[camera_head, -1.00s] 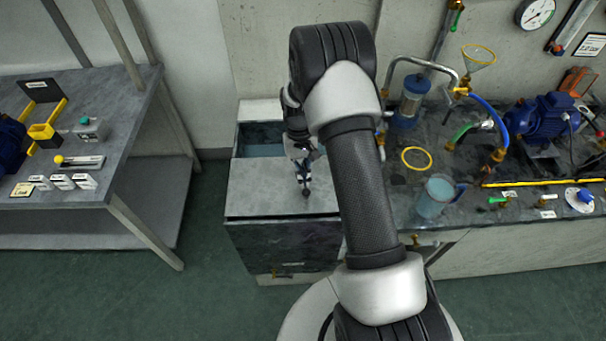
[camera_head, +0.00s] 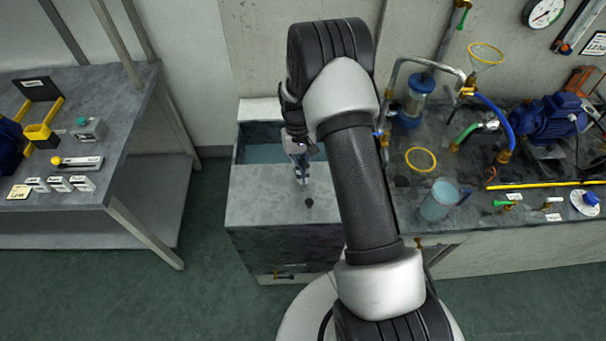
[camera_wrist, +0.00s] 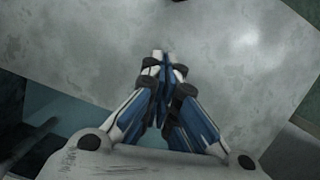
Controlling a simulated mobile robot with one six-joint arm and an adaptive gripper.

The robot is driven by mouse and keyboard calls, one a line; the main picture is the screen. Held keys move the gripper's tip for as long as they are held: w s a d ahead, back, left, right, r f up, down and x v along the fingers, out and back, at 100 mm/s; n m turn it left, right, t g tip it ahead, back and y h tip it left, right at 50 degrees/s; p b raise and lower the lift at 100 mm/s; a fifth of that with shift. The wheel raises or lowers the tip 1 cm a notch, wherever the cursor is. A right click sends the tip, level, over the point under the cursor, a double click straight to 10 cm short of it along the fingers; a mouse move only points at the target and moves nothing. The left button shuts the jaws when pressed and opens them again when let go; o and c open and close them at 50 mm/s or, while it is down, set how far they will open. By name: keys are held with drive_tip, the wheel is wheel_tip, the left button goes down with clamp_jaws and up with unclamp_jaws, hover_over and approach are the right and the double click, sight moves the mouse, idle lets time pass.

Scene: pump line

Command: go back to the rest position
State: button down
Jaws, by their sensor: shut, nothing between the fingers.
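My gripper (camera_head: 302,178) hangs above the grey top of the low cabinet (camera_head: 265,200) in the head view. In the wrist view my gripper (camera_wrist: 163,56) points at the bare grey surface (camera_wrist: 85,40), its fingertips together with nothing between them. A small dark round spot (camera_head: 309,202) shows on the cabinet top just in front of the fingertips. My arm crosses the middle of the head view and hides part of the bench behind it.
To the right, the bench holds a jug (camera_head: 438,201), a yellow ring (camera_head: 421,160), a blue pump (camera_head: 545,120) and hoses. A blue-filled basin (camera_head: 262,152) lies behind the cabinet top. A side table (camera_head: 120,150) stands at the left; green floor lies between.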

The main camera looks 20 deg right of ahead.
drive_tip(key=s+p+v, duration=0.1)
drive_tip(key=p+v, duration=0.1)
drive_tip(key=v, duration=0.7)
drive_tip(key=shift+r, duration=0.3)
